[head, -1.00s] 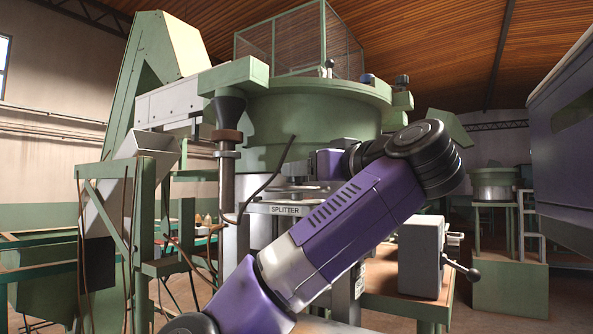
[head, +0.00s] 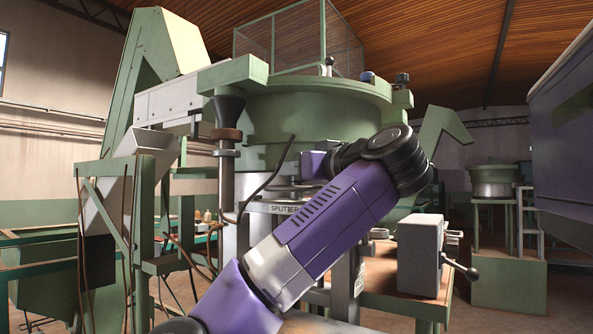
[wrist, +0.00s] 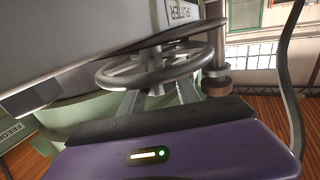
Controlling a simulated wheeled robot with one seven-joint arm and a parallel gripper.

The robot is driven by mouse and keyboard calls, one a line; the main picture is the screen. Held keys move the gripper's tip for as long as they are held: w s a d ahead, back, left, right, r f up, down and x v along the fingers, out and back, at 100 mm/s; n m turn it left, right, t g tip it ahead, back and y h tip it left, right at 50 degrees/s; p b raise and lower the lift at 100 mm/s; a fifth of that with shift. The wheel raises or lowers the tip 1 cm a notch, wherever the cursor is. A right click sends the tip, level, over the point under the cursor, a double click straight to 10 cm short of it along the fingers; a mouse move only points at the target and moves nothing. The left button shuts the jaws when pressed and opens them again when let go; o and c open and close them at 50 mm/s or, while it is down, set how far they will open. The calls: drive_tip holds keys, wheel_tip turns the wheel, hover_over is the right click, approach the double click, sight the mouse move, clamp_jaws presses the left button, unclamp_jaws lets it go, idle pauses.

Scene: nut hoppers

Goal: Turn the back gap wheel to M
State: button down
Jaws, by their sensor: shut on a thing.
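A grey spoked hand wheel (wrist: 112,76) spans the middle of the wrist view, below a grey panel. My gripper (wrist: 157,90) reaches up to it from the purple hand and is shut on its near part; the exact contact is hard to make out. In the head view the wheel shows only as a thin disc (head: 292,187) under the green bowl, and my fingers are too small to tell. The SPLITTER plate (head: 284,208) is just below. I cannot read any gap mark or pointer for M.
A dark funnel on a brown-collared pipe (head: 227,165) stands left of the wheel, with a bent dark cable beside it. A grey box with a lever (head: 420,255) sits on the bench at the right.

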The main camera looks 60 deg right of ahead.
drive_tip(key=shift+m+g+h, duration=0.3)
drive_tip(key=shift+m+h, duration=0.1)
drive_tip(key=shift+h, duration=0.2)
drive_tip(key=m+g+h+p, duration=0.1)
drive_tip(key=m+g+h, duration=0.1)
drive_tip(key=h, duration=0.1)
drive_tip(key=shift+m+g+p, duration=0.3)
drive_tip(key=shift+p, duration=0.05)
drive_tip(key=m+g+h+p, duration=0.1)
drive_tip(key=m+g+h, duration=0.1)
drive_tip(key=g, duration=0.1)
drive_tip(key=m+g+h+p, duration=0.2)
drive_tip(key=g, duration=0.1)
drive_tip(key=shift+w+a+r+m, duration=0.1)
drive_tip(key=shift+r+m, duration=0.05)
drive_tip(key=shift+m, duration=0.15)
drive_tip(key=m+g+p, duration=0.1)
drive_tip(key=m+g, duration=0.1)
drive_tip(key=g, duration=0.1)
drive_tip(key=m+g+h+p, duration=0.1)
drive_tip(key=m+g, duration=0.1)
drive_tip(key=g, duration=0.2)
drive_tip(key=shift+m+g+p, duration=0.7)
drive_tip(key=shift+m+g, duration=1.1)
drive_tip(key=shift+g, duration=0.5)
drive_tip(key=shift+f+g, duration=0.2)
drive_tip(key=shift+g, duration=0.1)
drive_tip(key=c, duration=0.9)
unclamp_jaws()
